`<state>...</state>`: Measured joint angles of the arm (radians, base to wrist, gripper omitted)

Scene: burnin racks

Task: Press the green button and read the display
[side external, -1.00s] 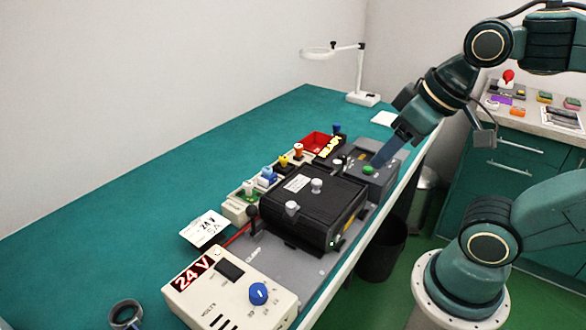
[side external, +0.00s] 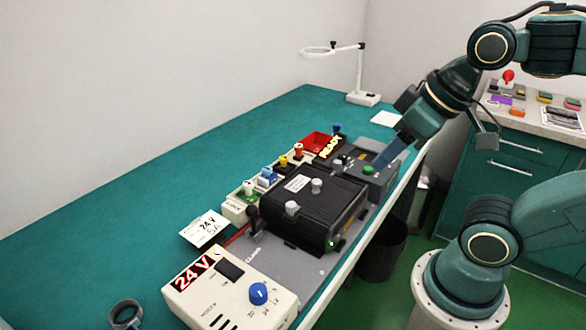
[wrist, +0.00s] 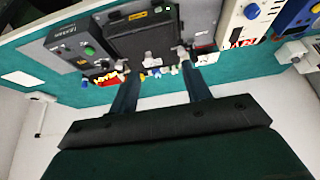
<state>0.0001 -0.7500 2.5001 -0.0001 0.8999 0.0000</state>
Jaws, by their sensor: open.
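The green button (side external: 368,170) sits on top of a dark grey box (side external: 384,179) at the far end of the fixture; it also shows in the wrist view (wrist: 89,50). My gripper (side external: 388,158) is beside the button, on its right and a little above it in the side view. In the wrist view my gripper (wrist: 157,67) has its two fingers wide apart with nothing between them. The cream power supply has a red display (side external: 194,273) reading 24 V.
A black lidded case (side external: 312,210) stands on the grey plate, close to the button box. Several coloured plugs (side external: 267,175) line the plate's left side. A red bin (side external: 316,140) and lamp (side external: 362,98) stand farther back.

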